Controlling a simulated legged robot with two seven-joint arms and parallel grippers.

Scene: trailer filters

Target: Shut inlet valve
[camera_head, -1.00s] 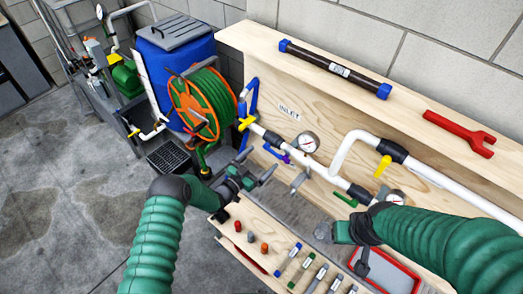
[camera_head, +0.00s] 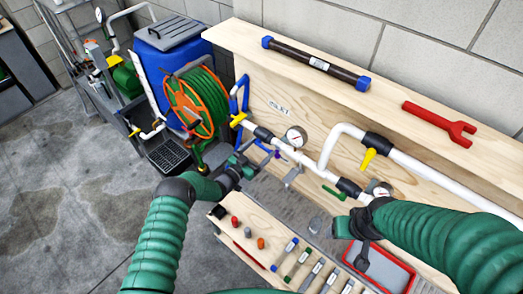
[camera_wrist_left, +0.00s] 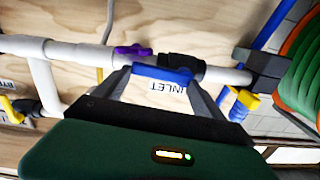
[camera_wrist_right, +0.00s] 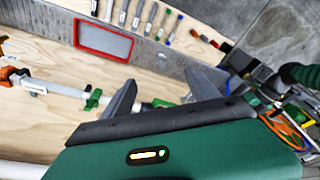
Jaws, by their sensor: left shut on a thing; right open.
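The INLET label (camera_head: 279,108) is on the wooden panel beside the white pipe; it shows upside down in the left wrist view (camera_wrist_left: 170,86). A blue valve handle (camera_wrist_left: 165,73) on that pipe lies between the fingers of my left gripper (camera_wrist_left: 160,78), which is shut on it. In the head view my left gripper (camera_head: 258,160) reaches the pipe from below, partly hiding the handle. A yellow handle (camera_head: 238,119) is at the pipe's left end, near the hose reel. My right gripper (camera_wrist_right: 165,95) is open and empty, near a green handle (camera_wrist_right: 157,103).
Pressure gauges (camera_head: 296,137) and another yellow handle (camera_head: 368,158) sit along the pipework. A purple handle (camera_wrist_left: 132,50) is close to my left gripper. A dark filter tube (camera_head: 315,63) and red wrench (camera_head: 440,123) lie on the top shelf. A red-rimmed tray (camera_head: 408,272) is below.

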